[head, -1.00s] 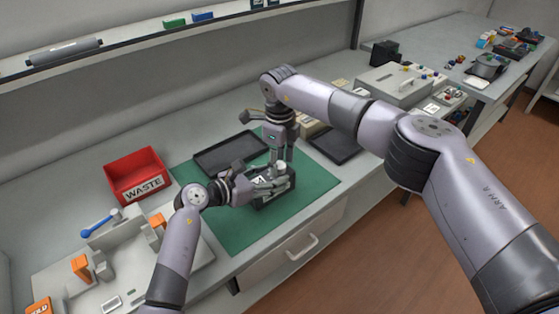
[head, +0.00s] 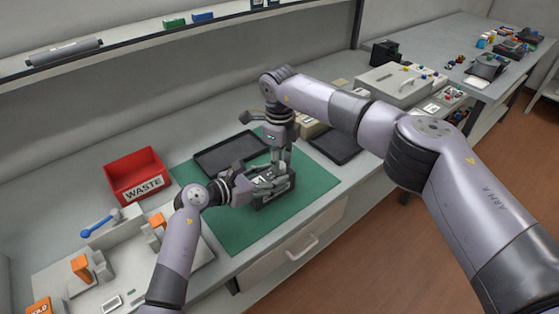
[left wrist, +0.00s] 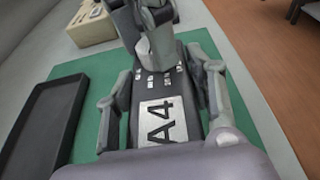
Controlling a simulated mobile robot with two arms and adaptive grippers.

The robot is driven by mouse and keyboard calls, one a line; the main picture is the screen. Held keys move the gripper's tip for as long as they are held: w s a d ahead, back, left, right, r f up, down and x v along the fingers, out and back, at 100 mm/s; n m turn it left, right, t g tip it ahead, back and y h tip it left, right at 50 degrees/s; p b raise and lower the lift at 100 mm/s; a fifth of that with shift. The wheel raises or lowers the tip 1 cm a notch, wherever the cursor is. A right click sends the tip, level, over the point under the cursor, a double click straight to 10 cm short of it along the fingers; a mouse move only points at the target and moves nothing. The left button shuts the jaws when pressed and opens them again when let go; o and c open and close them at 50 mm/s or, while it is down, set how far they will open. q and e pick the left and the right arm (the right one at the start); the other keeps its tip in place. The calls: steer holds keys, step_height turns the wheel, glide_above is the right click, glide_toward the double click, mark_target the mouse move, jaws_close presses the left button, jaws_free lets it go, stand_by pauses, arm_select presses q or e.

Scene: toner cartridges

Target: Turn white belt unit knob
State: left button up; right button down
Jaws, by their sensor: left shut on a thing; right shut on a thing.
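A black belt unit (head: 275,200) rests on the green mat (head: 225,230). Its A4 label shows in the left wrist view (left wrist: 160,122). My left gripper (head: 265,187) is shut on the unit, one finger along each side. My right gripper (head: 281,166) points down over the unit's far end. In the left wrist view its fingers are closed around a pale white knob (left wrist: 142,47) on top of the unit. The fingers hide most of the knob, and its turn angle cannot be told.
A black tray (head: 200,165) lies behind the unit, and another dark tray (head: 348,152) lies to the right. A red WASTE bin (head: 139,176) and a pale fixture with orange parts (head: 150,270) stand left. The mat's front is clear.

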arm_select(q)
steer(key=shift+f, duration=0.15)
arm_select(e)
steer(key=shift+m, duration=0.8)
steer(key=c, duration=1.2)
jaws_free()
steer(key=shift+c, duration=0.2)
step_height(320, 180, up, 12)
arm_select(q)
steer(key=o, duration=1.7)
steer(key=shift+c, duration=0.2)
